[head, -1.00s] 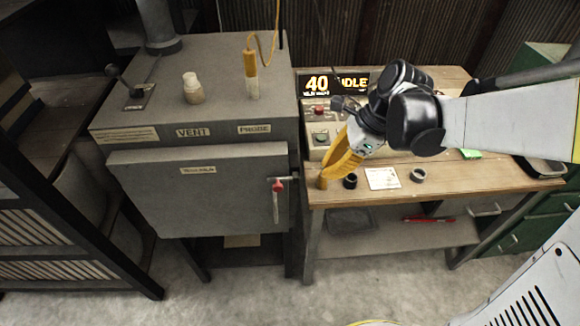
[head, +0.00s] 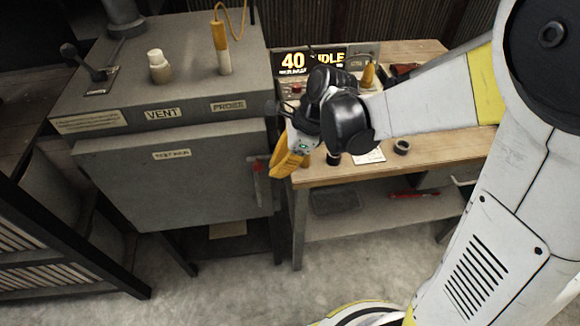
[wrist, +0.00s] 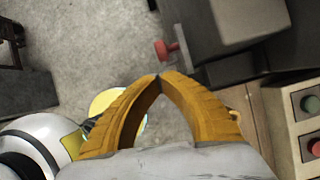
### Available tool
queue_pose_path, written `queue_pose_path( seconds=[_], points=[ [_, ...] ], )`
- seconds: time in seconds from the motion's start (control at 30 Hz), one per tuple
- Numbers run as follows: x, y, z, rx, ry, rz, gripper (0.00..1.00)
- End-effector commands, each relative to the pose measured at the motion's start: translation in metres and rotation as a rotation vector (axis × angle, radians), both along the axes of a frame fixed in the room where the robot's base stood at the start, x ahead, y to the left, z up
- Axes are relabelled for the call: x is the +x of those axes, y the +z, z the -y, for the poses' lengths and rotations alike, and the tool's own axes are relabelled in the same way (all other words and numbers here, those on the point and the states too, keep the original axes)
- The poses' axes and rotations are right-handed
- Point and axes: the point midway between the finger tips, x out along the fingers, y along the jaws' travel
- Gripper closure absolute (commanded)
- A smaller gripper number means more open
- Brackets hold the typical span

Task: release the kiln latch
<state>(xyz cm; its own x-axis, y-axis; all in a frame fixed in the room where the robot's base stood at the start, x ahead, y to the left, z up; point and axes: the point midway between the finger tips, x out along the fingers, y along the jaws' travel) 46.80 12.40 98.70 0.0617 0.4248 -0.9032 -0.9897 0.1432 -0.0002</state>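The grey kiln (head: 120,190) stands at the left, its front door closed. Its latch, with a red handle (head: 258,168), is at the door's right edge; the red handle also shows in the wrist view (wrist: 166,50), just beyond my fingertips. My gripper (head: 276,173) has yellow fingers and is just right of the latch in the head view. In the wrist view its fingertips (wrist: 160,77) meet, with nothing seen between them. A gap shows between the tips and the red handle. My forearm and wrist hide part of the bench and control box.
A wooden bench (head: 430,152) stands right of the kiln, with a dark ring (head: 401,147) on it. A display (head: 311,62) reads 40 and IDLE. Green (wrist: 311,103) and red (wrist: 315,147) buttons are at right in the wrist view. Concrete floor in front is clear.

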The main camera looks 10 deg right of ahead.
Motion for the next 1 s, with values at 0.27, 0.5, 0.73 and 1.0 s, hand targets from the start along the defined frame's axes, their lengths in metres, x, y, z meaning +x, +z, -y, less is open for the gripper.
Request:
queue_pose_path(
  seconds=[0.27,0.5,0.73,1.0],
  points=[
    [0.001,0.002,-0.006,0.0,0.0,0.0,1.0],
    [0.001,0.002,-0.01,0.0,0.001,0.0,1.0],
    [0.002,0.002,-0.043,0.001,0.004,0.001,1.0],
    [0.002,0.002,-0.047,0.001,0.0,0.001,1.0]
  ],
)
